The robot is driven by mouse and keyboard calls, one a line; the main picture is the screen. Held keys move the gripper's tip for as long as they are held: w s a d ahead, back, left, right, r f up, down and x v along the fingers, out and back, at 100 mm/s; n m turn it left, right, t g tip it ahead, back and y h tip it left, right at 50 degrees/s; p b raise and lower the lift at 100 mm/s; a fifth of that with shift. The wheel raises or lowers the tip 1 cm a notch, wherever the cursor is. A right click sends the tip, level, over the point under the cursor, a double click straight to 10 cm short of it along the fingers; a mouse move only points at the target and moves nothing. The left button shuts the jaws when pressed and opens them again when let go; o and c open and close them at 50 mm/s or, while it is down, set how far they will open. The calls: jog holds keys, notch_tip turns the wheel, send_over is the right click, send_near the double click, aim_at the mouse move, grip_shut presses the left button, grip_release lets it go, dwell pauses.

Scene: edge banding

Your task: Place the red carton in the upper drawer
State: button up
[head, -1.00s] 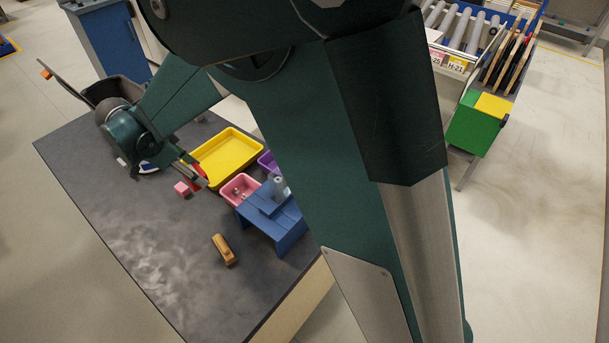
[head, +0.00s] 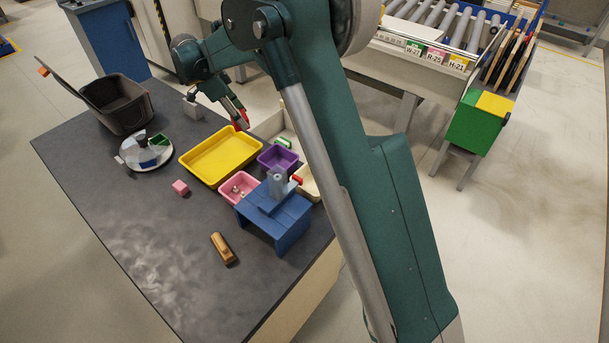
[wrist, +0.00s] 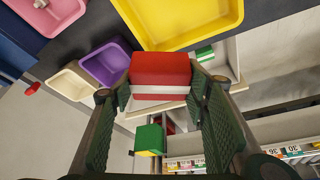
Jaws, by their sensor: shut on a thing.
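The red carton (wrist: 160,72), red with a white band, is held between the two fingers of my gripper (wrist: 158,108) in the wrist view. In the head view my gripper (head: 232,112) is beyond the yellow tray, and a small part of the red carton (head: 242,123) shows at its tips. A pale open drawer (head: 268,125) juts from the table's far side, close to the carton. It also shows in the wrist view (wrist: 233,62), partly behind the carton, with a green and white item (wrist: 205,53) in it. I cannot tell whether it is the upper drawer.
A yellow tray (head: 218,158), purple bin (head: 277,158), pink bin (head: 239,186) and cream bin (head: 308,184) stand near the drawer. A blue stand (head: 277,222) is in front of them. A dark bin (head: 122,107) is at the back left.

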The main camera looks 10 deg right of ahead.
jog(key=w+d+m, duration=0.2)
jog(key=w+d, duration=0.8)
jog(key=d, duration=0.1)
jog(key=m+g+b, duration=0.1)
jog(key=b, duration=0.1)
send_over(304, 157)
jog(key=a, duration=0.2)
notch_tip(304, 157, down, 27)
jog(key=shift+s+d+f, duration=0.15)
jog(key=shift+d+f, duration=0.05)
jog(key=shift+d, duration=0.05)
jog(key=shift+f+b, duration=0.3)
jog(key=shift+f, duration=2.8)
jog(key=shift+f+b, duration=0.3)
jog(key=shift+f, duration=1.6)
jog(key=shift+f, duration=0.15)
